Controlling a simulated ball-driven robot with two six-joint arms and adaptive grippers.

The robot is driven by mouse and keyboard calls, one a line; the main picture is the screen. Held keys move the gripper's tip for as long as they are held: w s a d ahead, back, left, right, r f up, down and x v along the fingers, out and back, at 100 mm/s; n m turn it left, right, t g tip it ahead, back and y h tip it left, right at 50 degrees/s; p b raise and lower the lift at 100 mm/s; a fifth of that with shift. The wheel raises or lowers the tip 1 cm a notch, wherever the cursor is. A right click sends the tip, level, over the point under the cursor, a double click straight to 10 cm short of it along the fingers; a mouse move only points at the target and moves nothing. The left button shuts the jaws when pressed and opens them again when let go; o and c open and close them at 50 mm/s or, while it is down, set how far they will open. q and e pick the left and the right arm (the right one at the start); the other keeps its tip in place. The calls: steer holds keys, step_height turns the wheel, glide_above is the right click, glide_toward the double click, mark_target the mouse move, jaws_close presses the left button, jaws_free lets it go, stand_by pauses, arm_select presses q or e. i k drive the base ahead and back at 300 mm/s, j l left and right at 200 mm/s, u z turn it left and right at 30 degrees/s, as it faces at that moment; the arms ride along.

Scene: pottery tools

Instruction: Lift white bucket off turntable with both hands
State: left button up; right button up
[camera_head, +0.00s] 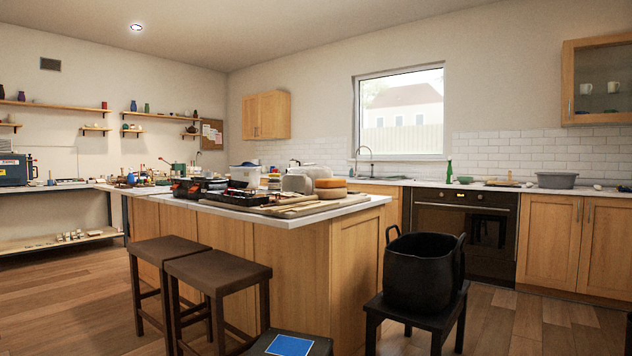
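A small white bucket-like container (245,177) with a bluish top shows on the far part of the island, behind dark trays and tools. Its base is hidden, so I cannot tell whether it stands on a turntable. A round tan and orange disc-shaped thing (330,188) lies on the near right part of the island. It may be a turntable, but it is too small to be sure. Neither of my grippers is in view.
The wooden island (290,262) has a crowded white top. Two brown stools (217,270) stand before it. A large black pot (422,275) sits on a dark stool at the right. A grey tub (557,180) is on the back counter. Wooden floor (545,325) is open at the right.

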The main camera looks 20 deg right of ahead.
mark_target(251, 175)
steer(key=z, duration=0.2)
steer(key=i+j+u, duration=0.8)
steer(key=i, duration=0.2)
steer(key=i+u, duration=0.4)
steer(key=i, duration=1.15)
steer(key=i+j, duration=0.15)
steer(key=i, duration=0.95)
steer(key=l+z, duration=0.05)
